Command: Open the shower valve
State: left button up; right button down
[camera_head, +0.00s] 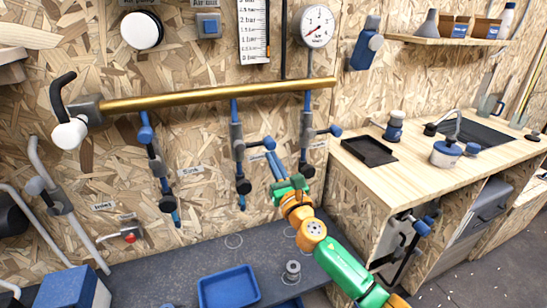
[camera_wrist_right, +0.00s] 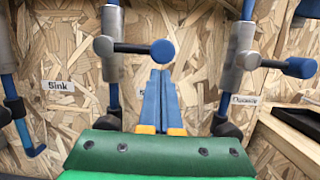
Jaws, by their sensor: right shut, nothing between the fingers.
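Three valves hang on vertical pipes below the brass pipe (camera_head: 220,93). The middle valve (camera_head: 238,140) has a black lever with a blue knob (camera_head: 268,143) pointing out to the right; the knob also shows in the right wrist view (camera_wrist_right: 162,52). My right gripper (camera_head: 271,155) is shut and empty, its blue fingers (camera_wrist_right: 160,75) with tips just below that knob; I cannot tell if they touch. The left valve (camera_head: 152,150) is by the "Sink" label (camera_wrist_right: 58,87). The right valve (camera_head: 306,130) has its lever to the right. The middle label is mostly hidden by my fingers.
A dark bench (camera_head: 190,270) below holds a blue tray (camera_head: 228,288) and a small metal part (camera_head: 293,271). A wooden counter (camera_head: 375,180) with a black tray (camera_head: 369,150) and sink stands close on the right. Gauges hang above the brass pipe.

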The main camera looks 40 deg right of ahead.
pick_arm(q)
jog(key=shift+r+p, duration=0.35)
jog(key=shift+p, duration=0.05)
pick_arm(e)
jog(key=shift+d+r+n+y, duration=0.15)
jog(key=shift+r+n+y, duration=0.15)
jog(key=shift+n, duration=0.2)
